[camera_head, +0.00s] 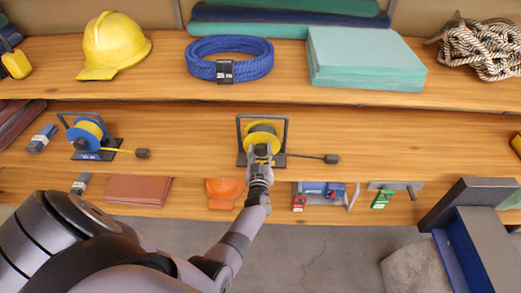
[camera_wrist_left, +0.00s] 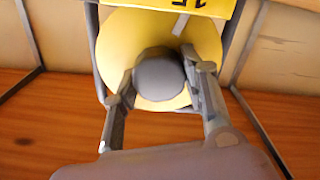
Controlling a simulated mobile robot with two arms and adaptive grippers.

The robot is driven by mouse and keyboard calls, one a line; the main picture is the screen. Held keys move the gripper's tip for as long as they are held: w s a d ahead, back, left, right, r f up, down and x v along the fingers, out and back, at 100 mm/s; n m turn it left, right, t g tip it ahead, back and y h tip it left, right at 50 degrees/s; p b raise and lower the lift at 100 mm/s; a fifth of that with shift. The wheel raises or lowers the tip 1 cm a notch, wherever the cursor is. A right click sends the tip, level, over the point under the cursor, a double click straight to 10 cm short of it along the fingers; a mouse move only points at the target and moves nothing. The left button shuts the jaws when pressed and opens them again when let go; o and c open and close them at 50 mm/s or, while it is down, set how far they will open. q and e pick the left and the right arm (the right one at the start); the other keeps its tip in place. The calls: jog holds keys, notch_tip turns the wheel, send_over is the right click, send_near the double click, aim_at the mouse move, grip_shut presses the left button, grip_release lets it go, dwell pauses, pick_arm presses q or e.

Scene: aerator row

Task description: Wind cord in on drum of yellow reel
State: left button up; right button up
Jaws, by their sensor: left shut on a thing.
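The yellow reel (camera_head: 263,133) stands on the middle shelf in a dark frame, with a dark cord ending in a dark block (camera_head: 331,159) out to its right. My left gripper (camera_head: 260,157) is at the front of this reel. In the left wrist view the yellow reel (camera_wrist_left: 205,45) fills the upper middle, and the fingers of my left gripper (camera_wrist_left: 160,85) are closed around a round grey knob (camera_wrist_left: 160,82) in front of its yellow face. Part of the reel is hidden behind the gripper. My right gripper is not seen.
A blue reel (camera_head: 84,130) with a yellow cord stands to the left on the same shelf. A yellow helmet (camera_head: 113,45), coiled blue rope (camera_head: 230,45) and green sheets (camera_head: 362,55) lie on the upper shelf. Shelf room right of the dark block is clear.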

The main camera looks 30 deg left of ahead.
pick_arm(q)
jog(key=shift+d+f+m, duration=0.1)
jog(key=shift+m, duration=0.9)
jog(key=o, duration=1.2)
